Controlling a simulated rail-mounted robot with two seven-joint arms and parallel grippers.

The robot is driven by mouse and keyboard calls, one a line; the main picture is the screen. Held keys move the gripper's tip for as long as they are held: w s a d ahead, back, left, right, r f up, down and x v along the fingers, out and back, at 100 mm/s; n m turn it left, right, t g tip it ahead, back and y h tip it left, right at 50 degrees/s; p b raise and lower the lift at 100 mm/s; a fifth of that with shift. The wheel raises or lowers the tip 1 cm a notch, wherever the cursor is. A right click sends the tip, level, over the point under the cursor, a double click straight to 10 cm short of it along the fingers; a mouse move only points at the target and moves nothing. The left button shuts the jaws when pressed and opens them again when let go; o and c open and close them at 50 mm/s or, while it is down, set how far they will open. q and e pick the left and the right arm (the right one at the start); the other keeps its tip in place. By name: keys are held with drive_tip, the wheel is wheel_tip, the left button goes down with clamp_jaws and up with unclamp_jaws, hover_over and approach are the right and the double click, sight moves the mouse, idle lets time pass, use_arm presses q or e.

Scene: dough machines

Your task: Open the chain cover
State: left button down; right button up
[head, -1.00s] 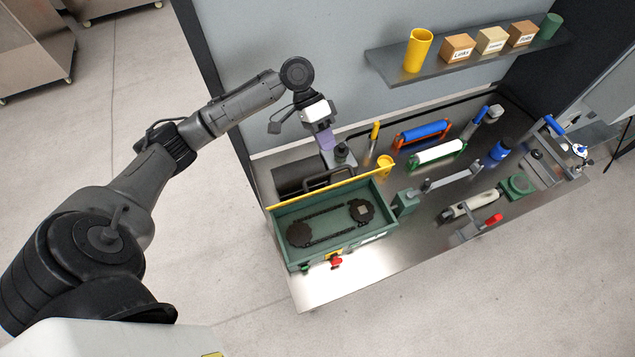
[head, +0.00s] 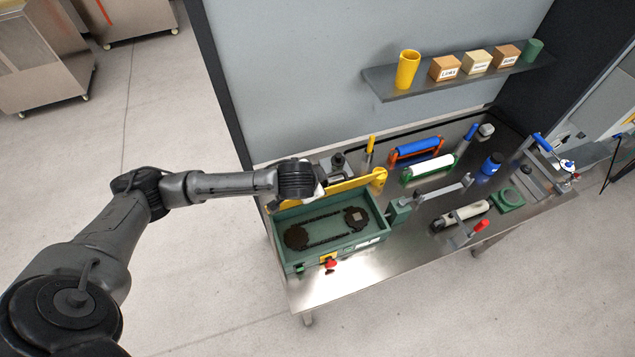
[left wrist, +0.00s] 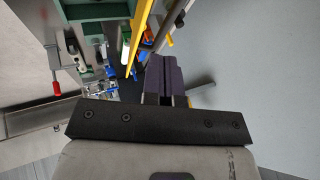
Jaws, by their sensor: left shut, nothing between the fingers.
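The chain cover (head: 350,186) is the yellow panel along the back edge of the green chain box (head: 290,262). It stands raised, and the box is open at the top. Inside, a dark chain (head: 325,229) runs around two sprockets. My left arm reaches over the box's back left corner, and its wrist hides the cover's left end and the gripper in the head view. In the left wrist view, my left gripper (left wrist: 167,62) has purple fingers, shut and empty, beside the yellow cover (left wrist: 141,28). Whether they touch is unclear. My right gripper is not in view.
The steel bench (head: 350,285) holds a blue roller (head: 418,145), a white roller (head: 432,167) and several tools right of the box. A wall shelf (head: 400,93) with a yellow cup (head: 407,69) and labelled blocks hangs above.

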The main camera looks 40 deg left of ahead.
use_arm(q)
drive_tip(key=x, duration=0.8)
drive_tip(key=shift+f+p, duration=0.1)
drive_tip(key=shift+p, duration=0.3)
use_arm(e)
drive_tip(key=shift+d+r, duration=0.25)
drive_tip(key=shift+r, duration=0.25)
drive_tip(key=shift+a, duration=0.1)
